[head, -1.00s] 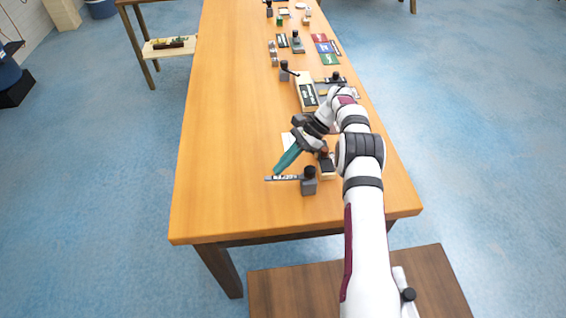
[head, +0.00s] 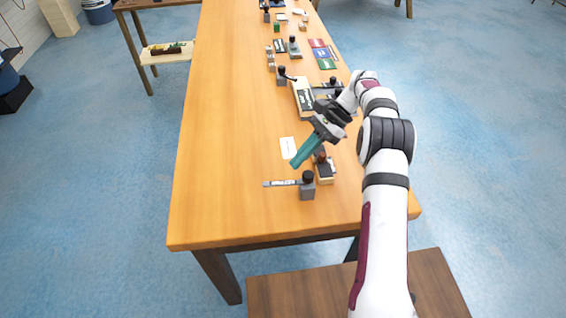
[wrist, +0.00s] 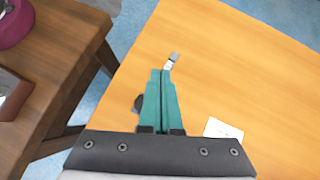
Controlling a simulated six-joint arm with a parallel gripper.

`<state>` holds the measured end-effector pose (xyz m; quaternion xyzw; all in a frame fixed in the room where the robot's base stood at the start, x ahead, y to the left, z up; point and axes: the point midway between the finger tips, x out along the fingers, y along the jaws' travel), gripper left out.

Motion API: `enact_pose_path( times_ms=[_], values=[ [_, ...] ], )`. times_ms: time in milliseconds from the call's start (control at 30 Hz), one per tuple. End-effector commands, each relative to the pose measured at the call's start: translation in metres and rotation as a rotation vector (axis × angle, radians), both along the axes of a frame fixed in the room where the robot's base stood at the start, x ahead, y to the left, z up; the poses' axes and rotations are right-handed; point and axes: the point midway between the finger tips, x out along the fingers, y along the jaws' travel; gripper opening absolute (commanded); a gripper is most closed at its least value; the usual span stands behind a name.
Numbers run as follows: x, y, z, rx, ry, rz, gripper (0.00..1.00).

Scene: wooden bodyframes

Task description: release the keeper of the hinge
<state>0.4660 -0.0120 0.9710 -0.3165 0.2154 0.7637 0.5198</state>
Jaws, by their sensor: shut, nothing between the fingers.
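My gripper (head: 295,163) has teal fingers pressed together and empty. It hangs over the near part of the table, and its tips also show in the wrist view (wrist: 162,72). Just nearer the table's front edge is a grey block with a black knob (head: 307,191), with a flat grey strip (head: 281,183) reaching left from it. The strip's end (wrist: 173,58) shows past my fingertips in the wrist view, while my fingers hide most of the block. I cannot tell which part is the hinge or its keeper.
A block with a reddish-brown knob (head: 325,170) stands right of my fingertips. A white card (head: 288,147) lies behind them. A cream box (head: 302,98) and several knobbed fixtures line the table's right side further back. The table's left side (head: 220,150) is clear.

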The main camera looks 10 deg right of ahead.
Motion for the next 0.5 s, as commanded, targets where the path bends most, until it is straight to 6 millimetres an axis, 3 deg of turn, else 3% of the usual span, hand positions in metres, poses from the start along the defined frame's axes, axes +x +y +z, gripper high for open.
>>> enact_pose_path(
  times_ms=[233,500],
  values=[
    [-0.021,-0.042,0.028,0.000,-0.001,-0.002,0.00],
    [-0.030,-0.058,0.039,0.000,0.000,0.000,0.00]
  ],
)
